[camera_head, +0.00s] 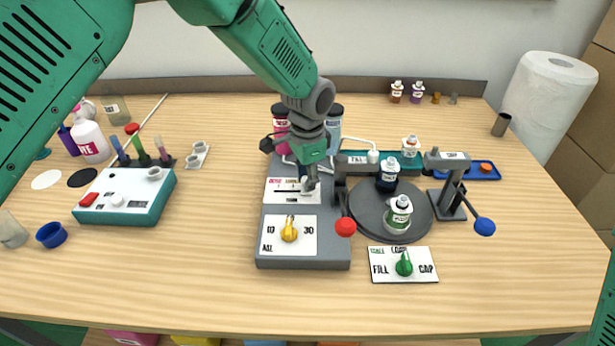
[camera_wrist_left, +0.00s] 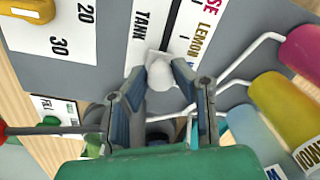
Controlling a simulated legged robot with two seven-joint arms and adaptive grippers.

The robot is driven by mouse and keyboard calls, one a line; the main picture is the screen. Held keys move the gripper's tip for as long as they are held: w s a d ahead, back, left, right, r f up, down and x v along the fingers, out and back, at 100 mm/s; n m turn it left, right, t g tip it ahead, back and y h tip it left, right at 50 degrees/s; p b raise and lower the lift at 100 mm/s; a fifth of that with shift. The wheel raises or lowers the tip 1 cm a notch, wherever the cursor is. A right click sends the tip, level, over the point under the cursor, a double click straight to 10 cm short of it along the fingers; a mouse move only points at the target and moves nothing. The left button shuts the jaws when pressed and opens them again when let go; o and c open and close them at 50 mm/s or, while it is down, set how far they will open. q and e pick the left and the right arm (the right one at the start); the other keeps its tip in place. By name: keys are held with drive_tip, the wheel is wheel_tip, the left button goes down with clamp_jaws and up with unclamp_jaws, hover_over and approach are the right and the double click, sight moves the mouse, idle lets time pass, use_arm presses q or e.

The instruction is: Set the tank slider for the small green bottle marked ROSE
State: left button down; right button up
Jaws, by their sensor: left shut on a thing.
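My left gripper (camera_head: 309,184) reaches down from above onto the tank slider panel (camera_head: 277,190) of the grey machine. It is shut on the white slider knob (camera_wrist_left: 163,72). In the left wrist view, the knob stands between the fingertips at the end of the scale whose label starts with W, past LEMON; ROSE is at the far end. A small green bottle (camera_head: 398,217) with a white cap stands upright at the front of the dark turntable (camera_head: 425,213); its label is too small to read. My right gripper is not in view.
A yellow dial (camera_head: 289,231) sits in front of the slider. A lever with a red ball (camera_head: 345,227) stands just right of it. Pink (camera_head: 281,118) and blue (camera_head: 333,124) tanks stand behind. The front table strip is clear.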

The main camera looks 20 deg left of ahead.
sight(276, 191)
use_arm(q)
drive_tip(key=a, duration=0.2)
drive_tip(key=s+a+p, duration=0.1)
drive_tip(key=a, duration=0.1)
drive_tip(key=a+p, duration=0.1)
drive_tip(key=a, duration=0.1)
drive_tip(key=shift+s+a+r, duration=0.1)
drive_tip(key=shift+s+r, duration=0.05)
drive_tip(key=shift+s, duration=0.25)
drive_tip(key=shift+a, duration=0.45)
drive_tip(key=shift+d, duration=0.15)
